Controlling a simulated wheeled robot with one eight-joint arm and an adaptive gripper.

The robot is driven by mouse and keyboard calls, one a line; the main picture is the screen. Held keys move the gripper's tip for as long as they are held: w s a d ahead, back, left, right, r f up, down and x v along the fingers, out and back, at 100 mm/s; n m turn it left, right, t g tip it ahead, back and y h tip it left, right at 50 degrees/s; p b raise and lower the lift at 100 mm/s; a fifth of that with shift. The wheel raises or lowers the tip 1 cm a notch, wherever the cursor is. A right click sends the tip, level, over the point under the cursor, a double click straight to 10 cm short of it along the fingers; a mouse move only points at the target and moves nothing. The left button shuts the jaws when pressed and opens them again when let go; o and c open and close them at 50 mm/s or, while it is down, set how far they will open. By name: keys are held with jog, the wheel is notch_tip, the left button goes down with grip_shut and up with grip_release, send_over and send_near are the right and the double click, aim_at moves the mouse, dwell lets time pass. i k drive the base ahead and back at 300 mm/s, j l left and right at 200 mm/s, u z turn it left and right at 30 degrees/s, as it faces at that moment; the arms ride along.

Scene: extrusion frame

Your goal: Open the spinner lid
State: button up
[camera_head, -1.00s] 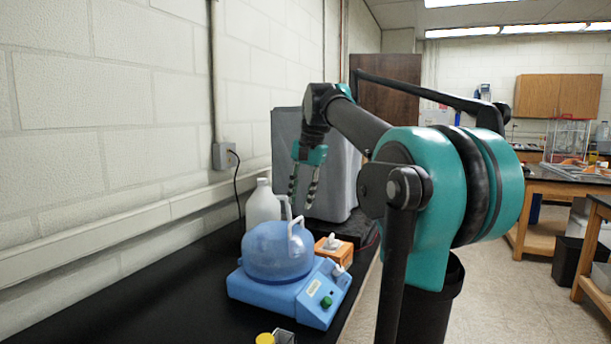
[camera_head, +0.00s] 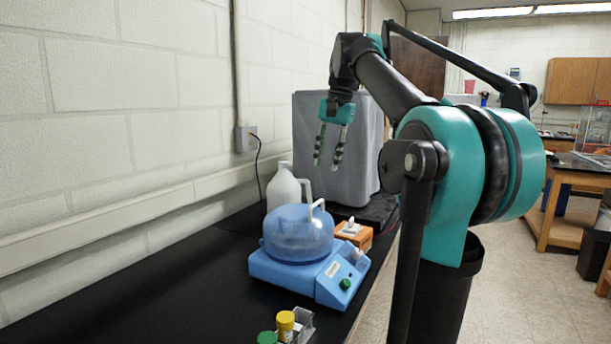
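The spinner (camera_head: 310,274) is a blue benchtop unit with a green knob on its front, on the black bench. Its lid (camera_head: 297,238) is a see-through blue dome with a pale handle (camera_head: 315,211) standing up on its right side. The lid sits down on the base. My gripper (camera_head: 327,160) hangs above and slightly right of the lid in the picture, fingers pointing down. The fingers are apart with nothing between them. It does not touch the lid.
A white jug (camera_head: 283,188) stands behind the spinner. An orange box (camera_head: 354,235) is at its right. Yellow-capped (camera_head: 286,322) and green-capped (camera_head: 267,338) containers stand at the front. A large grey unit (camera_head: 307,130) is at the back. The black bench (camera_head: 165,290) is clear at left.

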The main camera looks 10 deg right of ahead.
aim_at(290, 216)
jog(key=k, duration=1)
